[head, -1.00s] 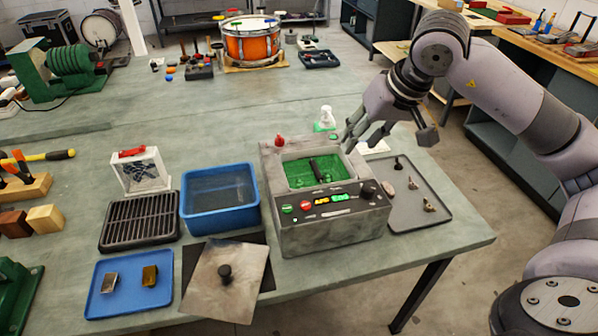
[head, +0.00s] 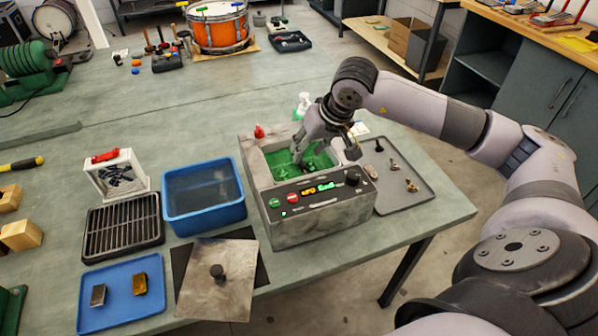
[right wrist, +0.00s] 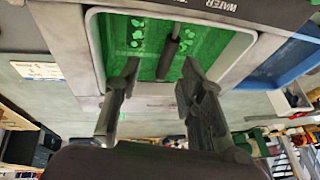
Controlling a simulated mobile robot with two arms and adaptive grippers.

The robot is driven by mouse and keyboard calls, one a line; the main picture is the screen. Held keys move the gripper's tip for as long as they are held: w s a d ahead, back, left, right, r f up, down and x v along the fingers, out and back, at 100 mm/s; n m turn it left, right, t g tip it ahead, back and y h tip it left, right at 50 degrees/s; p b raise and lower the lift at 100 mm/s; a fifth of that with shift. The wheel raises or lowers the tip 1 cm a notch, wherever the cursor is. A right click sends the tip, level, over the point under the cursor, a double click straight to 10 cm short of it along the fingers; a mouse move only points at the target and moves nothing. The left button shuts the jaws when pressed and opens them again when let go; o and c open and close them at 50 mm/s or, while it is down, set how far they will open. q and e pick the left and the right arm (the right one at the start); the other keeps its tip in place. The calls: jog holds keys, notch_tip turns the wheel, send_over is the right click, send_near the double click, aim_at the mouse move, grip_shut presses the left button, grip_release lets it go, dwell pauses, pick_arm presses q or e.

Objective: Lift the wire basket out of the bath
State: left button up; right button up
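The bath (head: 320,217) is a grey box with a lit front panel and a green interior. The wire basket (right wrist: 122,37) looks green and sits inside it, with a dark bar handle (right wrist: 168,58) standing up in the middle. My right gripper (head: 324,156) is over the bath opening, pointing down, and hides much of the interior in the head view. In the right wrist view my right gripper (right wrist: 160,75) is open, its two fingers on either side of the handle's line with gaps. I cannot tell the remaining height. My left gripper is not in view.
A blue tub (head: 203,212) stands left of the bath, with a black drain rack (head: 122,228) beyond it. A metal lid (head: 218,292) lies in front. A grey tray (head: 420,196) with small parts lies at right. A spray bottle (head: 304,103) stands behind the bath.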

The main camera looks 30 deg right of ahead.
aim_at(302, 161)
jog(key=f, duration=0.1)
jog(key=a+f+p, duration=0.1)
jog(key=w+f, duration=0.1)
jog(key=f, duration=0.1)
jog(key=shift+a+p, duration=0.2)
jog(key=shift+p, duration=0.15)
jog(key=shift+w+f, duration=0.3)
jog(key=shift+f, duration=0.2)
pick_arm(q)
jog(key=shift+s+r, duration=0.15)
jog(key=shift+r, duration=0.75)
pick_arm(e)
jog(key=shift+c, duration=0.5)
grip_shut()
